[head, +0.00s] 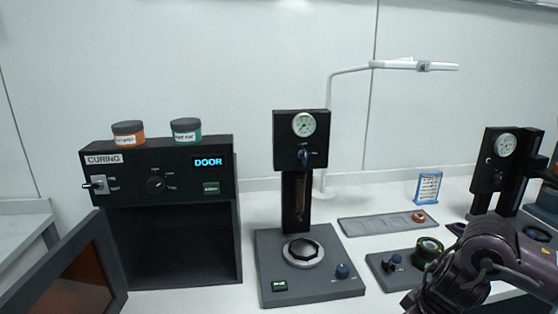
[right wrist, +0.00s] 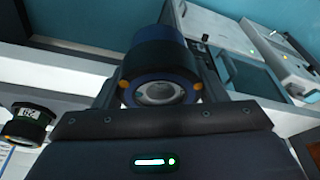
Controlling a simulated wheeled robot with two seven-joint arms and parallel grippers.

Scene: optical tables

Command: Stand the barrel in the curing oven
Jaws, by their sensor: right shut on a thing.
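The curing oven (head: 221,240) stands at the left in the head view. Its door (head: 109,258) is swung open to the left and the dark chamber looks empty. In the right wrist view my right gripper (right wrist: 160,88) is shut on the barrel (right wrist: 157,58), a dark cylinder with a round, glassy open end facing the camera. In the head view my right arm comes in at the lower right, well away from the oven; I cannot make out the held barrel there. My left gripper is not in view.
Two jars, orange (head: 128,133) and teal (head: 186,131), stand on the oven. A gauge press (head: 302,140) stands right of it. Further right are a shallow grey tray (head: 370,225), a blue-framed card (head: 428,188), a dark cylinder with a greenish ring (head: 429,250) and a second gauge unit (head: 490,180).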

